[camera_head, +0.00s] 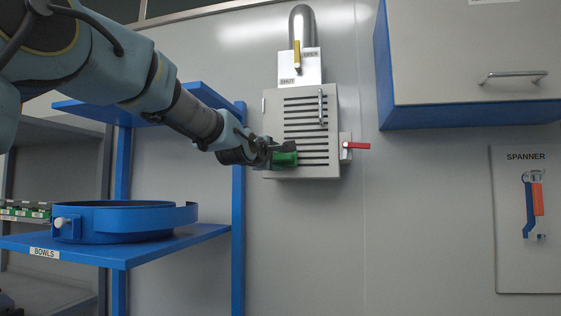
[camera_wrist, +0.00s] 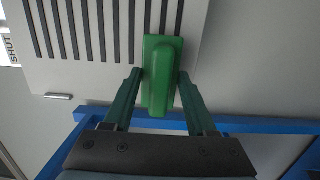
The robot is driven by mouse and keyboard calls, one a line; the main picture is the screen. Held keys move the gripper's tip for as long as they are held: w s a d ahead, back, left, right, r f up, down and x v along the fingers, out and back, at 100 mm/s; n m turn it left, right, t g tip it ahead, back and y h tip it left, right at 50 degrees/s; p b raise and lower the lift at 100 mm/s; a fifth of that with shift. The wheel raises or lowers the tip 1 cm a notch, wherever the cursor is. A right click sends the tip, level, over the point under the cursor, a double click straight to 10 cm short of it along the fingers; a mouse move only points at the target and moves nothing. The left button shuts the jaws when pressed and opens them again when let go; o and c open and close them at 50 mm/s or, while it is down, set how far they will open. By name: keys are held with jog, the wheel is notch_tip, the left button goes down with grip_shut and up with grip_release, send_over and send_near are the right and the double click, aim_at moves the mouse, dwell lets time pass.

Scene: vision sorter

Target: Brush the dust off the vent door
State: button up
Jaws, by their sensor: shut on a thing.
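The vent door (camera_head: 302,105) is a light grey panel with dark horizontal slots and a vertical handle, fixed on the wall. It also fills the top of the wrist view (camera_wrist: 98,72). My gripper (camera_head: 272,158) is at the lower left of the door. It is shut on a green brush (camera_head: 287,159), which lies across the lower slots. In the wrist view the green brush (camera_wrist: 161,80) sits between my two fingers (camera_wrist: 159,82). Its bristles are hidden, and I cannot tell whether it touches the door. I see no clear dust on the panel.
A red lever (camera_head: 356,145) sticks out right of the door. A blue shelf (camera_head: 130,252) with a blue bowl-like ring (camera_head: 125,222) stands left. A wall cabinet (camera_head: 470,60) hangs at upper right.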

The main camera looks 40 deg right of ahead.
jog(key=shift+w+a+f, duration=0.1)
jog(key=shift+w+a, duration=0.05)
jog(key=shift+w, duration=0.05)
jog(key=shift+a+f+b, duration=0.15)
jog(key=shift+a+b, duration=0.1)
jog(key=shift+b, duration=0.25)
jog(key=b+v, duration=0.2)
jog(key=s+b+v, duration=0.1)
jog(key=v, duration=0.1)
jog(key=shift+s+a+b, duration=0.1)
jog(key=shift+b, duration=0.3)
jog(key=shift+s+a, duration=0.2)
jog(key=shift+a, duration=0.05)
jog(key=shift+r, duration=0.25)
jog(key=b+v, duration=0.1)
jog(key=v, duration=0.2)
jog(key=shift+s+d, duration=0.1)
jog(key=shift+s, duration=0.1)
jog(key=shift+s, duration=0.1)
